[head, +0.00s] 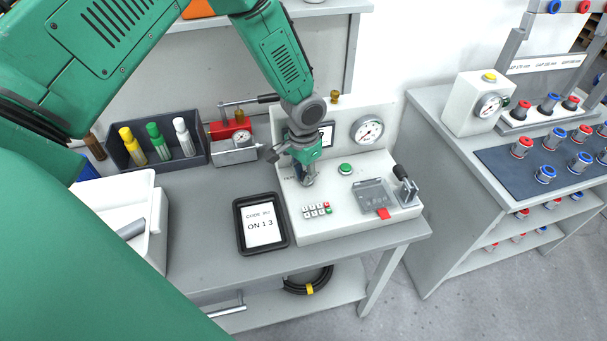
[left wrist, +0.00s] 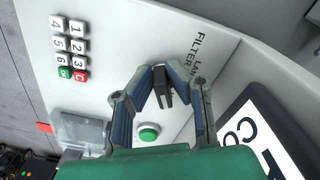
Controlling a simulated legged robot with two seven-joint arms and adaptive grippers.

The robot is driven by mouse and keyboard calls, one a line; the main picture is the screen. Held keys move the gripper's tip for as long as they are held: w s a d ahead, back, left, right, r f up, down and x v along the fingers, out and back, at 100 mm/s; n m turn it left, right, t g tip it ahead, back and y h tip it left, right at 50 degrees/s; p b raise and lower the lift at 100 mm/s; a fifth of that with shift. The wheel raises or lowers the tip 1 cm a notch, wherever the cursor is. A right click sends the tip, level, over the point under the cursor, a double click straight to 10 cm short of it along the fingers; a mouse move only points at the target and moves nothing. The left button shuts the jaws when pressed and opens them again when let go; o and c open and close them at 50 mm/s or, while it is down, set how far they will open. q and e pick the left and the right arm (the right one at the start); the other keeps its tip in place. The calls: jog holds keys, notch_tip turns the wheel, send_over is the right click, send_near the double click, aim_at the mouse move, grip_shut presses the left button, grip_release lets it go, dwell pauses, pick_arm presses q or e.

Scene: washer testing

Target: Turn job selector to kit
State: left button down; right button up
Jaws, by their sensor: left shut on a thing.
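The job selector is a small dark knob (left wrist: 162,90) on the white panel of the test station (head: 345,215). My left gripper (head: 307,180) points down at the panel's left part and hides the knob in the head view. In the left wrist view the fingers of my left gripper (left wrist: 165,74) are closed around the knob from both sides. The printed labels "FILTER" and, partly covered, "LAN" show beside it. The knob's pointing direction and the kit label cannot be made out. My right gripper is not in view.
A green button (head: 345,169), a keypad (head: 317,210) and a clear-covered fixture (head: 374,195) with a lever share the panel. A gauge (head: 367,130) stands behind. A tablet (head: 262,224) lies in front. A bin of bottles (head: 117,154) stands left.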

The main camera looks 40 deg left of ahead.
aim_at(304, 172)
pick_arm(q)
jog(key=c, duration=1.6)
grip_release()
jog(key=shift+w, duration=0.35)
jog(key=shift+s+r, duration=0.1)
jog(key=shift+r, duration=0.1)
notch_tip(304, 172, up, 11)
jog(key=shift+r, duration=0.15)
